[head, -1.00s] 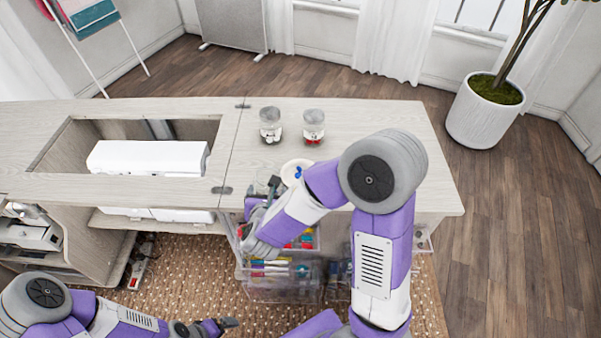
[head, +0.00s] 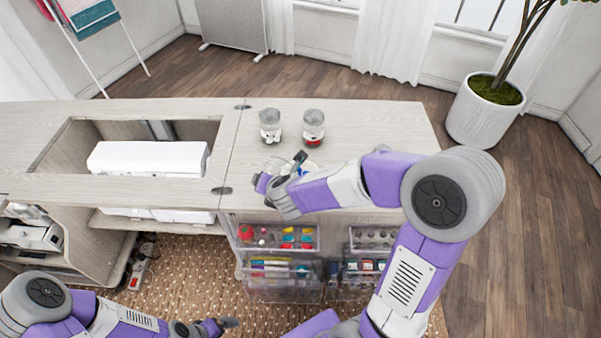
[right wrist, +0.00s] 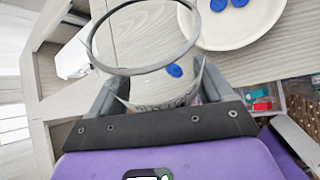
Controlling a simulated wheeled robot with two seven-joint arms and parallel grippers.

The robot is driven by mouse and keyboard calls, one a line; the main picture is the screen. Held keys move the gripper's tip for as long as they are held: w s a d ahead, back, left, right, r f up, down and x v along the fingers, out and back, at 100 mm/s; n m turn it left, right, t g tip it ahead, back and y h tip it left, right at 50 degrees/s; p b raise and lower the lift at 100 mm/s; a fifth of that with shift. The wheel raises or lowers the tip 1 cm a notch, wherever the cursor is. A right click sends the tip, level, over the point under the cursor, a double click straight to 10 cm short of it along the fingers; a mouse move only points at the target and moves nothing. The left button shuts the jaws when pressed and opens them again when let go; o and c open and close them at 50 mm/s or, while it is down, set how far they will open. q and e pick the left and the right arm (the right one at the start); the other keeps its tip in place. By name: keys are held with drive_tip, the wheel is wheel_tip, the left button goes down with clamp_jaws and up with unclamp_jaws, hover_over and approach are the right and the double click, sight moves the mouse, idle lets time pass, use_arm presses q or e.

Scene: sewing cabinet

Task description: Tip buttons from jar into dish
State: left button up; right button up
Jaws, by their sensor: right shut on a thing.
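My right gripper (right wrist: 158,90) is shut on a clear glass jar (right wrist: 143,70). In the right wrist view the jar's round open rim faces up the picture. A blue button (right wrist: 174,70) shows through the glass; I cannot tell whether it is in the jar or beyond it. The white dish (right wrist: 250,38) lies beside the rim, with blue buttons (right wrist: 218,4) in it. In the head view the right gripper (head: 288,168) is over the cabinet top and hides most of the dish (head: 313,167). My left gripper (head: 228,322) is low at the front left, its jaws unclear.
Two lidded jars, one with pale and dark contents (head: 270,126) and one with red (head: 313,128), stand behind the dish. A white machine (head: 148,158) sits in the cabinet opening. Clear drawers (head: 278,237) with colourful items stick out below the front edge. The right tabletop is clear.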

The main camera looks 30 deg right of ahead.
drive_tip(key=shift+r+m+y+p, duration=0.25)
drive_tip(key=shift+y+p, duration=0.25)
drive_tip(key=shift+p, duration=0.25)
drive_tip(key=shift+a+f+g, duration=0.1)
drive_tip(key=shift+f+g, duration=0.2)
drive_tip(key=shift+f, duration=0.1)
drive_tip(key=shift+f+m+y, duration=0.1)
drive_tip(key=shift+m+y, duration=0.15)
drive_tip(key=shift+y, duration=0.05)
drive_tip(key=shift+s+a+f+y+b, duration=0.1)
drive_tip(key=shift+a+f+y+b, duration=0.1)
drive_tip(key=shift+f+y+b, duration=0.15)
drive_tip(key=shift+a+m+g+y+p, duration=0.1)
drive_tip(key=shift+m+g+y+p, duration=0.3)
drive_tip(key=shift+y, duration=0.35)
drive_tip(key=shift+f+m+y, duration=0.1)
drive_tip(key=shift+m+y, duration=0.3)
drive_tip(key=shift+y, duration=0.2)
drive_tip(key=shift+w+d+r+m+g+y+p, duration=0.2)
drive_tip(key=shift+d+r+m+g+y+p, duration=0.1)
drive_tip(key=shift+d+r+y+p, duration=0.45)
idle(0.6)
drive_tip(key=shift+d+r+m+y+p, duration=0.15)
drive_tip(key=shift+r+m+y+p, duration=0.15)
drive_tip(key=shift+r+y+p, duration=0.7)
